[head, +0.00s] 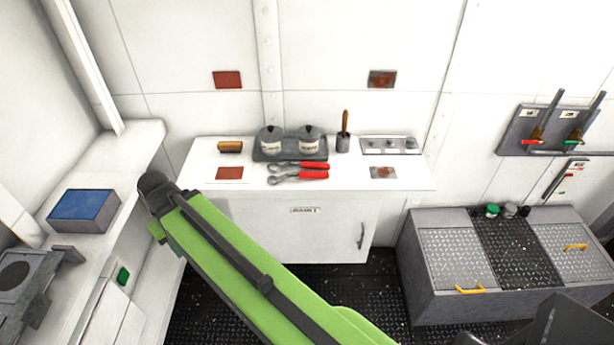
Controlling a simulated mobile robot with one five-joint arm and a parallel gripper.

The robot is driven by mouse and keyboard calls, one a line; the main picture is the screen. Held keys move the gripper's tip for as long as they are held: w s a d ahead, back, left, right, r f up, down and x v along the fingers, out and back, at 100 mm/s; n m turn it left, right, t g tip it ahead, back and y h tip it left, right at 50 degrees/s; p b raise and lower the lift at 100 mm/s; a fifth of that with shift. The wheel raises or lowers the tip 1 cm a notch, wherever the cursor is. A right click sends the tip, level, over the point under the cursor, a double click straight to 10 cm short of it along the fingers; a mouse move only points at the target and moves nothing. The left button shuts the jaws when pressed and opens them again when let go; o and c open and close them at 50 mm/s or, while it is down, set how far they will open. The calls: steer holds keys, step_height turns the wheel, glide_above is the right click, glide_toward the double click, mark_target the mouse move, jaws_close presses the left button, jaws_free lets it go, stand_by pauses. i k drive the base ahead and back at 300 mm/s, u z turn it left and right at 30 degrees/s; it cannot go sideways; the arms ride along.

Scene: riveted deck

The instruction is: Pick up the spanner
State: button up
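Two spanner-like tools with grey heads and red handles lie close together on the white counter (400,180), in the middle of the head view. The rear one (312,165) and the front one (312,175) both have their heads to the left. I cannot tell which of them is the spanner. My green arm crosses the lower middle, in front of the counter's left part. My gripper cannot be made out in this view.
Behind the tools, a grey tray (260,157) holds two lidded pots (271,140). A blue-topped box (85,205) is on the left bench. A grey chest (425,275) stands right; dark floor (380,300) lies between.

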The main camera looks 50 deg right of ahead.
mark_target(304, 164)
steer(key=i, duration=1)
steer(key=u, duration=0.1)
